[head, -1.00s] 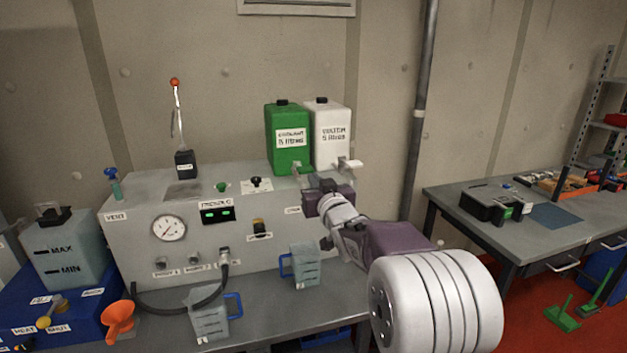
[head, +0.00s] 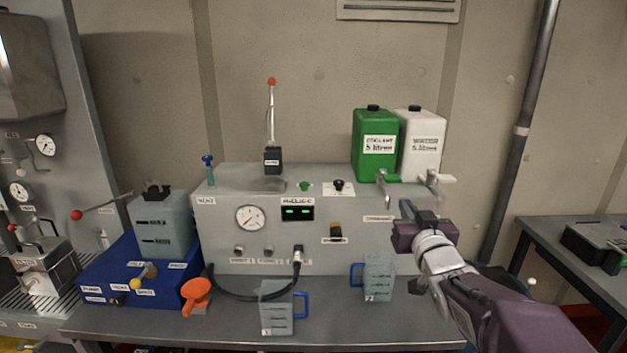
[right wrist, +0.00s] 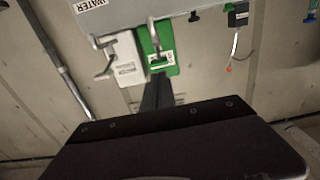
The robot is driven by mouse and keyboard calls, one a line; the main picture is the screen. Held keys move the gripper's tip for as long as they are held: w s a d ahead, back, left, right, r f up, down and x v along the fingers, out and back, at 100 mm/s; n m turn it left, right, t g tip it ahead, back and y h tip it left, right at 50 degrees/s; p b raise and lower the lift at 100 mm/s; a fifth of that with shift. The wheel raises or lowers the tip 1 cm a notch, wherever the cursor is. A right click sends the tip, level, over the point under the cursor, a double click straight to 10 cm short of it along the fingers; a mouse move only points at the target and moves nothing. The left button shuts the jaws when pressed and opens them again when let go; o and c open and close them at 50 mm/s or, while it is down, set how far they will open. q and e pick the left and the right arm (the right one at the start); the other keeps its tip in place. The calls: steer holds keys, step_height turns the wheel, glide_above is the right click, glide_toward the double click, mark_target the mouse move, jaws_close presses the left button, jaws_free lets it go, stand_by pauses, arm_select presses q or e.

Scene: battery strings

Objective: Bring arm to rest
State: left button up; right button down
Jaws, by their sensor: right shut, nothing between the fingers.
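My right arm comes in from the lower right in the head view. Its gripper (head: 407,209) is shut and empty, in front of the right end of the grey machine (head: 340,260), below the taps of the green coolant jug (head: 375,146) and the white water jug (head: 420,145). The right wrist view shows the shut fingers (right wrist: 158,88) pointing toward the jugs, which appear upside down there. Whether the fingers touch anything is hard to tell, but nothing is held. My left gripper is not in view.
Two clear jugs with blue handles, one (head: 276,312) at front and one (head: 379,277) near the gripper, stand on the bench (head: 350,327). An orange funnel (head: 196,293) and a blue box (head: 140,285) are at left. Another table (head: 575,253) stands right.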

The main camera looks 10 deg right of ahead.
steer(key=w+a+f+n+g+y, duration=0.2)
steer(key=a+f+g+y, duration=0.15)
steer(key=a+f, duration=0.85)
steer(key=s+a+f+g, duration=0.3)
steer(key=s+f+g, duration=0.3)
steer(key=f, duration=0.7)
steer(key=s+f+g, duration=0.3)
steer(key=s+f, duration=0.1)
steer(key=s, duration=0.4)
steer(key=s+f+g, duration=0.4)
steer(key=s, duration=0.5)
steer(key=shift+a+f+y, duration=0.35)
steer(key=shift+a, duration=0.1)
